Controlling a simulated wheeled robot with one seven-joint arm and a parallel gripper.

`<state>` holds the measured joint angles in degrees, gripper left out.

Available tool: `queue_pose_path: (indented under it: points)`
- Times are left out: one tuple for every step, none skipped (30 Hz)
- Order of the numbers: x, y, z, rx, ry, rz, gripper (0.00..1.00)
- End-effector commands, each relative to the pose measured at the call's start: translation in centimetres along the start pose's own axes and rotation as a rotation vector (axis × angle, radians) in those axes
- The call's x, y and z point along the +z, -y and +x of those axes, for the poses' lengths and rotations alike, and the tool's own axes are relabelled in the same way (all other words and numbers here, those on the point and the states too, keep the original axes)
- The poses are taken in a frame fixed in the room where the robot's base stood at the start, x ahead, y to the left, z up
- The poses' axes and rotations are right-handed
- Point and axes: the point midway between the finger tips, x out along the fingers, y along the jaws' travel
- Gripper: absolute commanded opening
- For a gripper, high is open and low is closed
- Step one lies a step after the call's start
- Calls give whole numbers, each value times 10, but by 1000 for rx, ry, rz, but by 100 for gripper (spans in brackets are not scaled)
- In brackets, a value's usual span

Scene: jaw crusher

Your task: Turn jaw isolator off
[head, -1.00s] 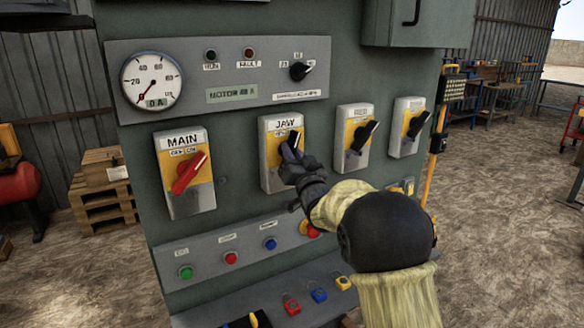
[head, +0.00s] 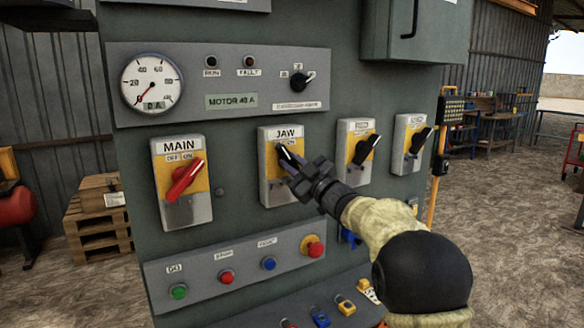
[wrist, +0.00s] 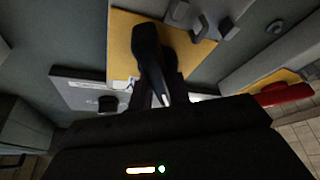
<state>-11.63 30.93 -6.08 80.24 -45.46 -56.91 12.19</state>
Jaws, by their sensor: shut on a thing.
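The jaw isolator (head: 273,190) is a grey box with a yellow plate marked JAW, in the middle of the switch row in the head view. Its black handle (head: 284,152) tilts to the upper left, toward the OFF side. My gripper (head: 292,165) is shut on this handle from the front right and hides its lower part. In the wrist view the black handle (wrist: 148,50) stands out from the yellow plate (wrist: 120,45) between my fingers. The contact points are dark and partly hidden.
The MAIN isolator (head: 184,180) with a red handle is to the left. Two more isolators (head: 358,150) (head: 409,148) with handles tilted upper right are to the right. Below is a button panel (head: 200,283) with a red emergency stop (head: 315,248). The gauge (head: 152,82) reads about 0.

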Motion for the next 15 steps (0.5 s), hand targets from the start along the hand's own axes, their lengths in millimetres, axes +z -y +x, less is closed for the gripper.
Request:
queue_pose_path:
  points:
    - [2,0,-1,-13,3,-32,0]
    - [2,0,0,-22,3,-51,0]
    - [2,0,0,-31,3,-75,0]
    - [2,0,0,-38,3,-92,0]
    - [2,0,-1,-44,3,-106,0]
    - [2,0,-1,-52,3,-124,0]
    - [2,0,-1,-58,3,-137,0]
    - [2,0,-1,-62,3,-148,0]
    - [2,0,0,-67,3,-161,0]
    - [2,0,0,-70,3,-169,0]
    - [2,0,0,-74,3,-176,0]
    - [2,0,0,-77,3,-184,0]
    - [2,0,0,-79,3,-188,0]
    - [2,0,0,-80,3,-192,0]
    - [2,0,0,-82,3,-196,0]
